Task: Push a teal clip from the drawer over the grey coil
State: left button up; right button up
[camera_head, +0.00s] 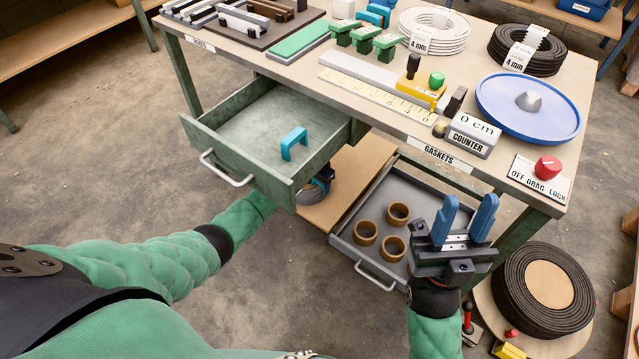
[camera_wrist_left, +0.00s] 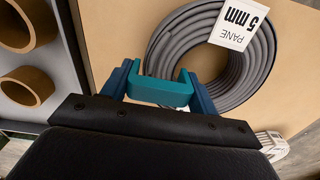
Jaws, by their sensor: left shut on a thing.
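A teal U-shaped clip (camera_wrist_left: 160,92) is held between the blue fingers of my left gripper (camera_wrist_left: 158,88), its open side facing away from the palm. The grey coil (camera_wrist_left: 170,45), tagged "PANE 5 mm", lies flat on a tan board just beyond. The clip overlaps the coil's near left edge in the left wrist view; I cannot tell whether they touch. In the head view the drawer hides most of my left gripper and the coil. Another teal clip (camera_head: 293,141) stands in the open green drawer (camera_head: 240,135).
The grey tray (camera_head: 345,235) with several brown rings (camera_head: 397,213) is pulled out beside the board. The drawer overhangs my left forearm. The bench top (camera_head: 300,75) holds coils, a ruler and a blue turntable (camera_head: 500,100). A black coil (camera_head: 515,300) lies at lower right.

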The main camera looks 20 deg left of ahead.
aim_at(319, 189)
pick_arm(q)
jog(key=shift+p, duration=0.45)
dwell(0.5)
jog(key=shift+f+b, duration=0.85)
jog(key=shift+f, duration=1.25)
dwell(2.7)
jog(key=o, duration=1.4)
jog(key=shift+c, duration=0.2)
